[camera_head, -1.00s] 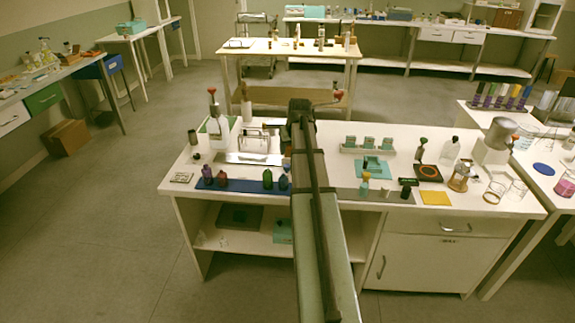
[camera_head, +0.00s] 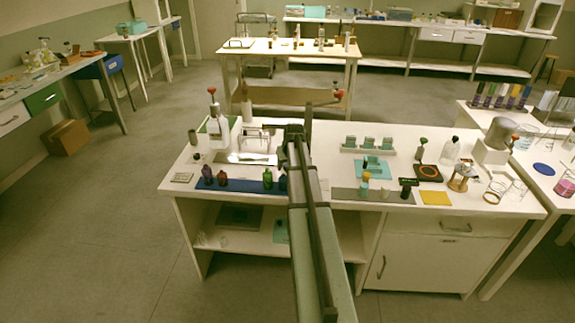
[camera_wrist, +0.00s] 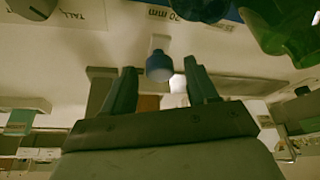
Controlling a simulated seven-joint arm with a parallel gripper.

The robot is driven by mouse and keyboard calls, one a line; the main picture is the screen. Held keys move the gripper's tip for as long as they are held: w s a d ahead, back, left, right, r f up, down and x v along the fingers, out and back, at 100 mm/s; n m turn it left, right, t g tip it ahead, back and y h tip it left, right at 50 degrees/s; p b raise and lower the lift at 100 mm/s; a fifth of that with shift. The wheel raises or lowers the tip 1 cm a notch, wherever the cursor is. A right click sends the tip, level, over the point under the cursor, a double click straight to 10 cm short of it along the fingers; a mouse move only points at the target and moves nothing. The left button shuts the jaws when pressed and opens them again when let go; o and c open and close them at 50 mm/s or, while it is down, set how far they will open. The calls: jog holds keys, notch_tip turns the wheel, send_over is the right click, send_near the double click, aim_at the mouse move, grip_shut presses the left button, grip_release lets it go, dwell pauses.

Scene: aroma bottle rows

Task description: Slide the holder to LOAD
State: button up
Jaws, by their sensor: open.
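My gripper (camera_wrist: 160,72) is open in the wrist view, with its two dark fingers apart. A blue-capped knob with a pale stem (camera_wrist: 159,66) shows between and beyond the fingertips; I cannot tell whether it belongs to the holder, and no finger visibly touches it. In the head view my gripper is mostly hidden by my arm, near the middle of the bench. I cannot pick out the holder for sure, and no LOAD mark is readable.
Small bottles, including a purple one (camera_head: 207,174) and a green one (camera_head: 267,178), stand on a blue strip (camera_head: 240,185) left of my arm. Green glass (camera_wrist: 285,28) is close at the wrist view's upper right. A white rack (camera_head: 352,149) stands to the right.

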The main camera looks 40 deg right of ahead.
grip_shut()
dwell(0.6)
